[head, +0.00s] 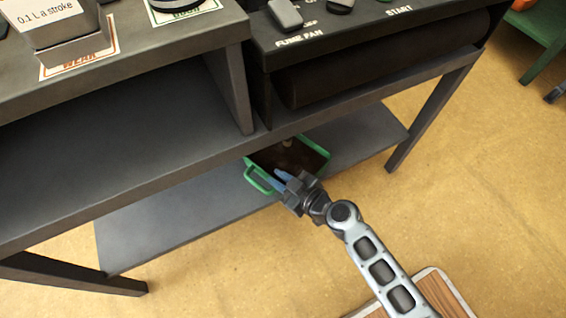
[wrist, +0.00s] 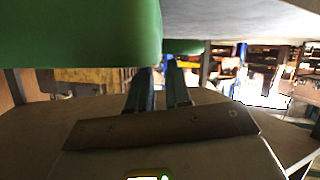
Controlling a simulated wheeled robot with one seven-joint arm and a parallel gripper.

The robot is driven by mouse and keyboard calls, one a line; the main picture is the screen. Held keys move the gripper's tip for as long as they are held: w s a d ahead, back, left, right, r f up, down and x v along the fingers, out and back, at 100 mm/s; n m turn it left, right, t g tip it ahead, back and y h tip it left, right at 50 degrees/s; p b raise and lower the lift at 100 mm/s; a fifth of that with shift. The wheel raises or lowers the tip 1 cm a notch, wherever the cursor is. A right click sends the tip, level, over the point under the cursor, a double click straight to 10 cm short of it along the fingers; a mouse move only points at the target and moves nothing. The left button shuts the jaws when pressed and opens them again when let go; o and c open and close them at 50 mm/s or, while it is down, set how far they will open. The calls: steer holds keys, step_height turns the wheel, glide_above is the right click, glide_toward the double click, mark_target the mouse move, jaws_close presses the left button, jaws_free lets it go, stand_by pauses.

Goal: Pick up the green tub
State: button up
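The green tub (head: 321,153) sits on the lower shelf under the bench, with dark brown contents inside. Its green loop handle (head: 259,181) sticks out at the front left. My gripper (head: 280,179) is at the tub's front side, just right of the handle. In the wrist view the green tub (wrist: 80,35) fills the upper left, close to my gripper (wrist: 164,72). The two fingers show a narrow gap between them, with nothing clearly held. I cannot tell whether a finger touches the tub.
The lower shelf (head: 180,220) is bare left of the tub. The bench top overhangs it, and a bench leg (head: 425,125) stands at the right. A labelled grey block (head: 70,35) stands on the bench top. The floor in front is mostly clear, with a pale-edged board at the bottom.

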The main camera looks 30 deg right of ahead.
mark_target(264, 172)
steer(key=x, duration=0.5)
steer(key=shift+a, duration=0.15)
jaws_close()
